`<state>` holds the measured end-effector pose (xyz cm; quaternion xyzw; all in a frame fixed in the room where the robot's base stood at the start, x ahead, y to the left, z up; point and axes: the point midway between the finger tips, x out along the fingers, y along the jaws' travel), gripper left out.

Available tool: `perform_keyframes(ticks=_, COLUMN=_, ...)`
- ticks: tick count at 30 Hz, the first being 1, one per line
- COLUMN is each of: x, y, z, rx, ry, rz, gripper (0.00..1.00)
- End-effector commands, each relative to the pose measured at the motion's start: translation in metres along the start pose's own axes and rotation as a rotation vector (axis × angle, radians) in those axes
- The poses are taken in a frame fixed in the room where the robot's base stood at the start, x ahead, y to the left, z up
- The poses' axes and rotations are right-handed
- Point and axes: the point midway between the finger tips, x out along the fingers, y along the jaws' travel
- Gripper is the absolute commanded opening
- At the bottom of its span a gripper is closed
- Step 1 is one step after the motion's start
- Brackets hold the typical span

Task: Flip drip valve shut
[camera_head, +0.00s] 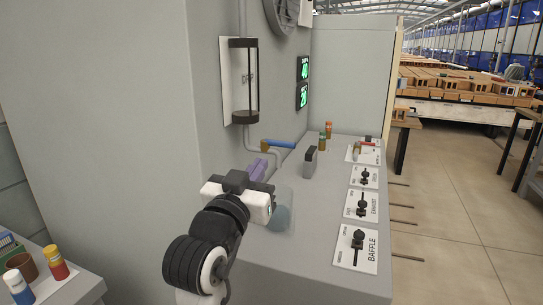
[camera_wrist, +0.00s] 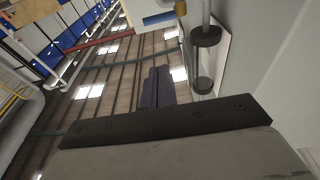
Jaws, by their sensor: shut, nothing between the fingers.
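The drip valve has a brass body (camera_head: 264,146) on a grey pipe below the glass drip tube (camera_head: 252,82). Its blue lever (camera_head: 281,143) points sideways to the right, roughly level. My gripper (camera_head: 259,166) is shut and empty, its purple fingers just below the valve in the picture and apparently apart from it. In the wrist view, the fingers (camera_wrist: 157,88) show together, and the blue lever (camera_wrist: 158,18) lies beyond their tips near the top edge. The depth gap between fingertips and lever is hard to judge.
A grey console carries several black levers, including the baffle lever (camera_head: 357,243), and a black upright block (camera_head: 310,160). Small bottles (camera_head: 322,141) stand near its back. Green displays (camera_head: 303,82) hang on the wall. A cup (camera_head: 22,264) and bottles stand at lower left.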

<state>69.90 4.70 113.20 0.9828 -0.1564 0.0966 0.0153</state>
Motion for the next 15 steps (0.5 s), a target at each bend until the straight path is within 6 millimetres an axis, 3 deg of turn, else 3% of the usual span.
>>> perform_keyframes(ticks=15, x=0.100, y=0.001, z=-0.003, rx=-0.002, ry=-0.001, rz=0.001, gripper=0.00)
